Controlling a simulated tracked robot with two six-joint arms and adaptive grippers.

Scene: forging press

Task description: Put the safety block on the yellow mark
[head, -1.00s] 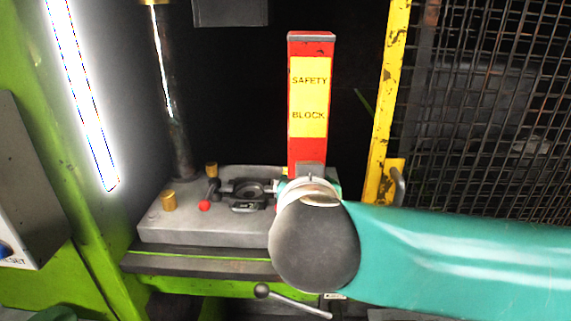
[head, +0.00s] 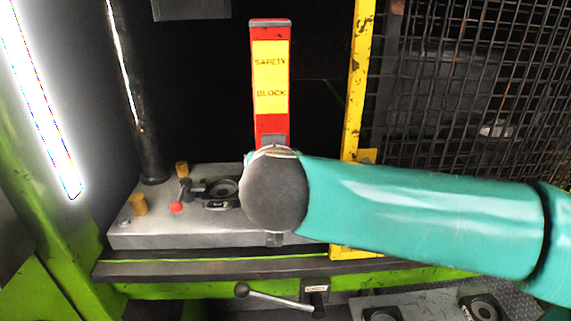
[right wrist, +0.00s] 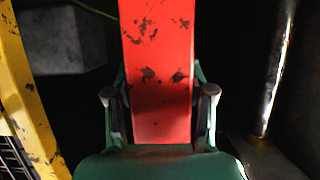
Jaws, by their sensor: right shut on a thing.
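The safety block (head: 270,80) is a tall red bar with a yellow label. It stands upright in the head view, above the right part of the grey die bed (head: 150,235). My right gripper (right wrist: 160,110) is shut on the block's red lower part, one finger at each side in the right wrist view. The yellow mark is not visible. My left gripper is not in view.
A black ring-shaped die (head: 222,188) and a red-knobbed lever (head: 177,207) sit left of the block. A yellow post (head: 356,80) and mesh guard (head: 460,90) are at right. A grey ram (head: 190,8) hangs above.

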